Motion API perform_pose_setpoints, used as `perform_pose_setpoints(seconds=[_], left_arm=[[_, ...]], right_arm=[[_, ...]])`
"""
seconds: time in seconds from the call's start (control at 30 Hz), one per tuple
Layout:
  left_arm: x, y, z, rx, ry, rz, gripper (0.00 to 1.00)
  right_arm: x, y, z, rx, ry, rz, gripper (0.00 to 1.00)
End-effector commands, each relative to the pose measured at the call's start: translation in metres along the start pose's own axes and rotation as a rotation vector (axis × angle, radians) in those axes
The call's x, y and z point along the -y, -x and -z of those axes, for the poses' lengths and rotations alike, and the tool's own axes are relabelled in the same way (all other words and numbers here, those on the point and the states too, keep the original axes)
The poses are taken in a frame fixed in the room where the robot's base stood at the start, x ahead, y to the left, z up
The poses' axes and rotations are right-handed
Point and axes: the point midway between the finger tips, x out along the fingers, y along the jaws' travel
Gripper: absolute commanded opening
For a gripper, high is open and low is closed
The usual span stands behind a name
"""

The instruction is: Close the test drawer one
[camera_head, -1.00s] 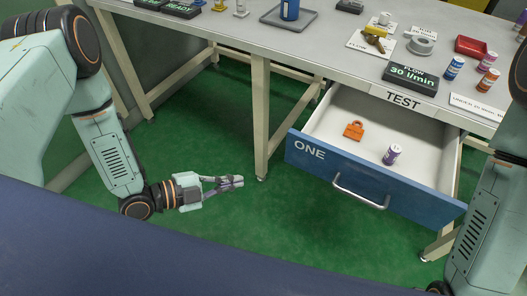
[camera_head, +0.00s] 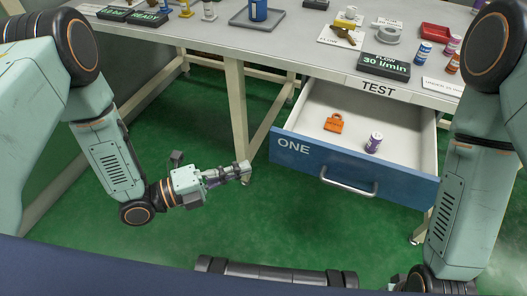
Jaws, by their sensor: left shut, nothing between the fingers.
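The test drawer one (camera_head: 312,168) has a blue front marked ONE and a silver bar handle (camera_head: 348,187). It is pulled out well from under the table edge marked TEST. An orange padlock-shaped object (camera_head: 334,123) and a purple-and-white vial (camera_head: 374,142) are inside it. My left gripper (camera_head: 245,172) is shut and empty, left of the drawer front and apart from it, in front of a table leg. My right arm comes down at the right side. Its gripper is not in view.
The table (camera_head: 290,45) above the drawer holds a 30 l/min display (camera_head: 384,66), a red tray (camera_head: 436,33), a grey tray (camera_head: 258,20) and small vials. A table leg (camera_head: 237,120) stands left of the drawer. Green floor in front is clear.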

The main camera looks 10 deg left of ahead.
Motion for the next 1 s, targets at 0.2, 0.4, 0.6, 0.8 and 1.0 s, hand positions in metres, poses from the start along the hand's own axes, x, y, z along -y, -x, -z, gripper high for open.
perform_pose_setpoints(seconds=[0.2,0.4,0.6,0.8,1.0], left_arm=[[-0.002,-0.033,0.001,-0.005,-0.001,-0.001,0.0],[-0.002,-0.056,-0.013,0.0,-0.003,0.001,0.0],[-0.001,-0.07,-0.026,0.0,-0.001,0.0,0.0],[0.0,-0.072,-0.029,0.001,0.002,-0.001,0.0],[0.0,-0.072,-0.029,0.001,0.002,-0.001,0.0]], right_arm=[[0.0,-0.011,0.0,0.0,0.0,0.0,0.4],[0.0,-0.02,0.0,0.0,0.0,0.0,0.4],[0.0,-0.025,0.0,0.0,0.0,0.0,0.4],[0.0,-0.026,0.0,0.0,0.0,0.0,0.4],[0.0,-0.025,0.0,0.0,0.0,0.0,0.4]])
